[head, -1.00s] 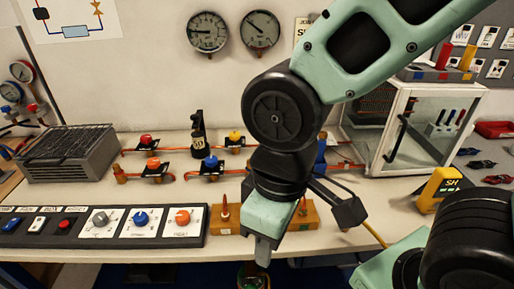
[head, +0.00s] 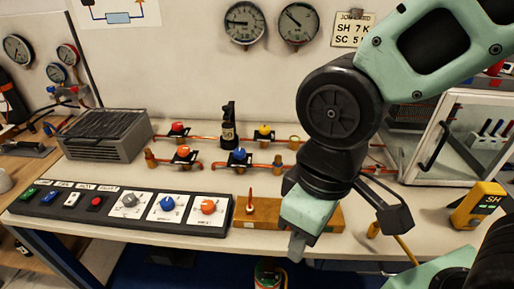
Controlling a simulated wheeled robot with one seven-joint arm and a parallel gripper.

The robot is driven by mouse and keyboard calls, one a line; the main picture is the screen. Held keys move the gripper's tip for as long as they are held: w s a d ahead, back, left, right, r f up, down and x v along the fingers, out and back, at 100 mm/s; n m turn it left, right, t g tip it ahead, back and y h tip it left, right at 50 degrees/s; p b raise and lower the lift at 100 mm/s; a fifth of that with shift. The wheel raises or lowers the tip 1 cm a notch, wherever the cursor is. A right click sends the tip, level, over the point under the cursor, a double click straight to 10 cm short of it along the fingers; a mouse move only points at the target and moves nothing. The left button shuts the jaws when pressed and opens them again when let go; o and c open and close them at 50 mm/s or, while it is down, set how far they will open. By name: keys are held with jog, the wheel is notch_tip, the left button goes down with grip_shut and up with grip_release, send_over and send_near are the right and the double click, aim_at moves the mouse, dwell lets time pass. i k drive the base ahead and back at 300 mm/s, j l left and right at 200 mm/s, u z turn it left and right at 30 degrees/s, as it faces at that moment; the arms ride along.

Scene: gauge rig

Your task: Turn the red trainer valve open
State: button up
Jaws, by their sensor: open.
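The red trainer valve (head: 178,128), a round red knob on a black base in a copper pipe, stands at the back left of the bench. An orange-red knob valve (head: 184,151) sits just in front of it. A blue valve (head: 239,154) and a yellow valve (head: 264,130) are to the right. My gripper (head: 298,244) points down near the bench's front edge, to the right of and nearer than the red valve, well apart from it. It is open, with nothing seen in it; its fingers are partly hidden by its own body.
A control panel (head: 68,211) with knobs and buttons runs along the front left. A wooden block (head: 262,213) with a red-tipped peg stands beside my gripper. A grey ribbed box (head: 108,148) is at left, a glass-fronted cabinet (head: 466,139) at right.

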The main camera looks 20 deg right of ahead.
aim_at(178, 126)
jog(key=j, duration=0.4)
jog(key=i+j, duration=0.15)
jog(key=j, duration=0.65)
jog(key=i+j+u, duration=0.1)
jog(key=i+j, duration=0.55)
